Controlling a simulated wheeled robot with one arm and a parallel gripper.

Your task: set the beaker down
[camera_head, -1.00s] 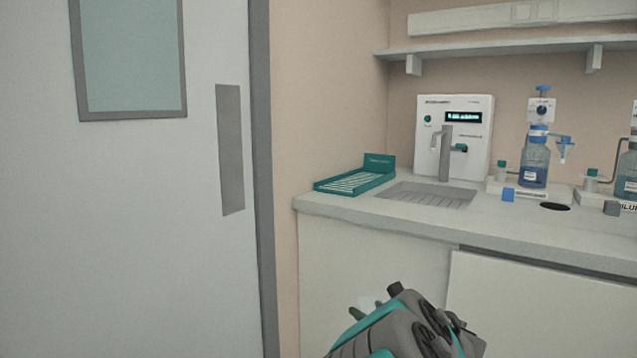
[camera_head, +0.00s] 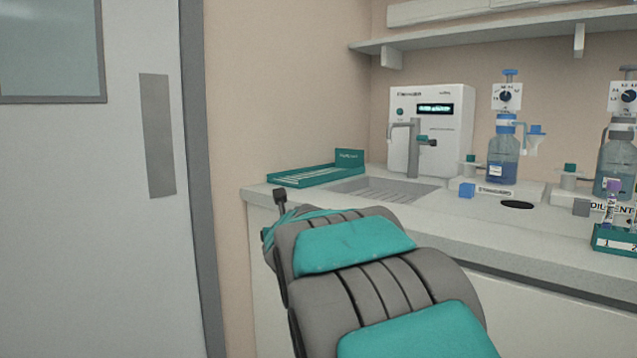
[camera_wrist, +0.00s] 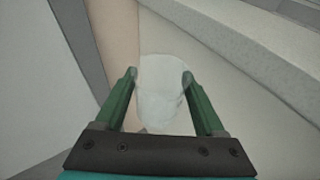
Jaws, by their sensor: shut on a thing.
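The beaker (camera_wrist: 161,100) is a pale, translucent cup seen in the wrist view. My gripper (camera_wrist: 160,78) is shut on it, with one green finger on each side. The beaker is in front of the counter's pale side, below and left of the counter edge in the wrist view. I cannot tell whether anything is in it. In the head view my grey and teal arm hides the gripper and the beaker.
The counter (camera_head: 480,228) carries a green tray (camera_head: 315,172), a drain grate (camera_head: 385,190) before a white dispenser (camera_head: 432,125), and blue-liquid bottles (camera_head: 503,158). A green rack (camera_head: 615,240) with a purple-capped tube stands at right. A door (camera_head: 90,220) is at left.

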